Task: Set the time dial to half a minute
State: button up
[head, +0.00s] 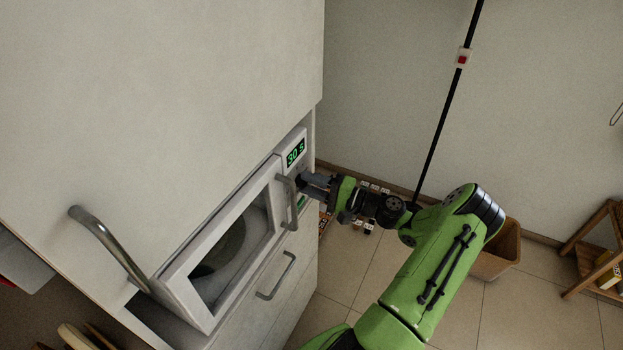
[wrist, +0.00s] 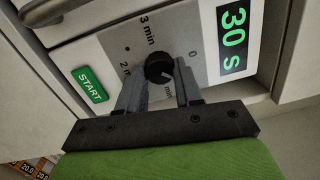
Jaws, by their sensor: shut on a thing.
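The time dial (wrist: 158,69) is a round black knob on a grey plate in the wrist view, with marks for 0, 2 min and 3 min around it. My gripper (wrist: 160,84) is shut on the knob, one finger on each side. The display (wrist: 234,39) reads 30 s in green. A green START button (wrist: 90,85) is left of the dial. In the head view my gripper (head: 307,183) reaches the microwave's control panel, below the display (head: 296,153), which also reads 30 s. The knob is mostly hidden there by the fingers.
The microwave (head: 179,283) sits in a white cabinet, its door shut, with a vertical handle (head: 289,203) close to my gripper. A drawer handle (head: 277,277) is below. A brown bin (head: 497,252) and a wooden rack (head: 588,243) stand at the right; tiled floor lies between.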

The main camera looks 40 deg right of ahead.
jog(key=shift+m, duration=0.5)
jog(key=o, duration=1)
jog(key=shift+o, duration=0.2)
jog(key=shift+s, duration=0.1)
jog(key=v, duration=1.5)
jog(key=shift+s+p, duration=0.3)
jog(key=shift+f, duration=0.15)
